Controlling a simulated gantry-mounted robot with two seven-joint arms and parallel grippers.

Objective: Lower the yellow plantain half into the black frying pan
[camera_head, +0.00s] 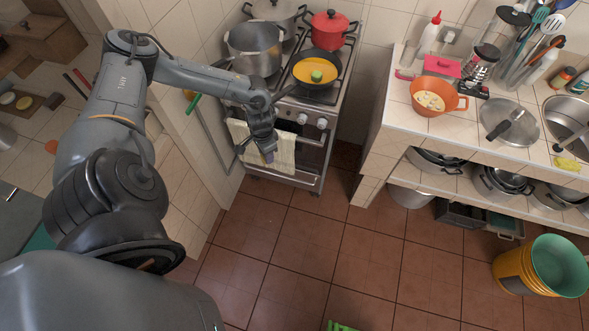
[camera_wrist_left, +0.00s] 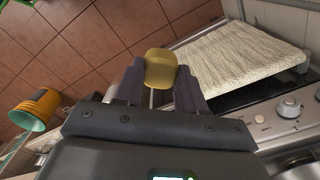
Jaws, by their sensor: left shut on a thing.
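My left gripper (camera_head: 268,152) hangs in front of the stove, near the cloth on the oven door, lower than and to the left of the pan. In the left wrist view my left gripper (camera_wrist_left: 160,83) is shut on the yellow plantain half (camera_wrist_left: 160,66), which sits between the fingertips. In the head view the plantain half is hidden or too small to make out. The black frying pan (camera_head: 320,88) stands on the stove's front right. It holds something flat and orange-yellow, with a small green piece on it. My right gripper is not in view.
A large grey pot (camera_head: 252,50) stands left of the pan and a red lidded pot (camera_head: 328,30) behind it. A cloth (camera_head: 283,150) hangs on the oven door. The counter at right holds an orange bowl (camera_head: 432,105). The tiled floor before the stove is mostly clear.

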